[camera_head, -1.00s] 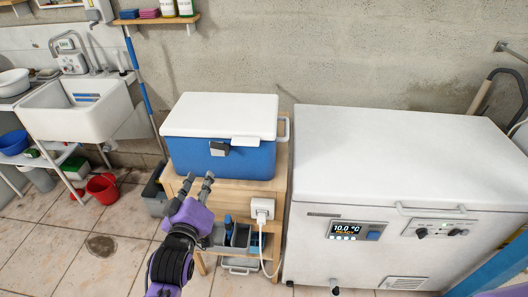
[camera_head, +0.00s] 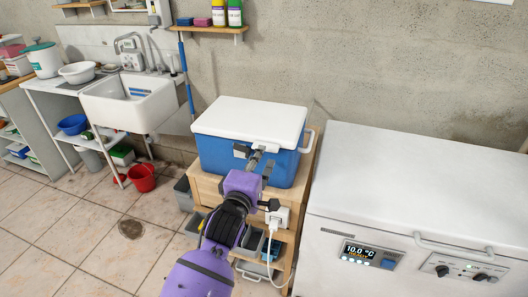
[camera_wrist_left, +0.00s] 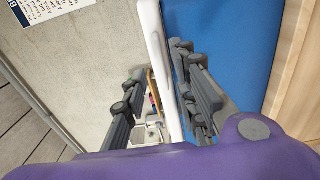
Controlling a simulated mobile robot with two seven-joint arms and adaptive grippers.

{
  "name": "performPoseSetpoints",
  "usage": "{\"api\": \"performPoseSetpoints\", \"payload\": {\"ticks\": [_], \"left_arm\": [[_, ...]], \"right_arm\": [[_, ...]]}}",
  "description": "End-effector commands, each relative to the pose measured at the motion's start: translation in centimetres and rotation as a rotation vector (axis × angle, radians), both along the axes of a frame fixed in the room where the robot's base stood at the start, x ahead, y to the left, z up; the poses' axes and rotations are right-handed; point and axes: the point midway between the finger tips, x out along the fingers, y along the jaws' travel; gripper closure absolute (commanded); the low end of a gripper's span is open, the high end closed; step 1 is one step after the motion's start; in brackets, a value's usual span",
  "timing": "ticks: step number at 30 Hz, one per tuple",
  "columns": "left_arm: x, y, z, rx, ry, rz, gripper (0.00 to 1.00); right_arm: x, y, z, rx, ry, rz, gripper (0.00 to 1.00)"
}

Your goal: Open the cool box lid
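The cool box (camera_head: 216,156) has a blue body and stands on a wooden stand. Its white lid (camera_head: 250,115) lies flat and closed on top. My left gripper (camera_head: 259,159) is at the front of the box, near the lid's front lip. In the left wrist view my left gripper (camera_wrist_left: 157,62) is open, its fingers on either side of the white lid edge (camera_wrist_left: 157,40). One finger is close to the blue wall (camera_wrist_left: 220,40); the other is apart from the lid. The front latch is partly hidden by my gripper. My right gripper is not in view.
A white chest freezer (camera_head: 420,190) stands close on the right. A sink (camera_head: 128,105) and a red bucket (camera_head: 141,178) are on the left. A wall shelf (camera_head: 212,31) hangs behind. A socket box (camera_head: 278,216) with a cable is on the stand's front.

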Motion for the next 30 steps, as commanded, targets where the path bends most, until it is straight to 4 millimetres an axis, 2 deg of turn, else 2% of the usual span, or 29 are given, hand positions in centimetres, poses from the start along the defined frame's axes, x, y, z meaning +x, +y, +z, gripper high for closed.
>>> {"api": "performPoseSetpoints", "payload": {"ticks": [1, 6, 17, 24, 30], "left_arm": [[0.9, -0.3, 0.1, 0.002, -0.001, 0.000, 0.73], [2.8, -0.8, 0.0, 0.001, 0.000, 0.000, 0.73], [3.5, -1.0, 0.0, 0.001, 0.001, 0.001, 0.73], [3.5, -1.0, 0.0, 0.001, 0.001, 0.001, 1.00], [3.5, -1.0, 0.0, 0.002, 0.000, 0.001, 1.00]], "right_arm": [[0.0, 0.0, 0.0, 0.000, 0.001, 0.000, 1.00], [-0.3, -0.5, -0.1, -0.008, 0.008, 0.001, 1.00], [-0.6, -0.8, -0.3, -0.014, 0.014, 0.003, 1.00], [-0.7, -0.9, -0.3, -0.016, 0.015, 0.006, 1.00], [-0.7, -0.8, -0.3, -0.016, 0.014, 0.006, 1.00]]}}
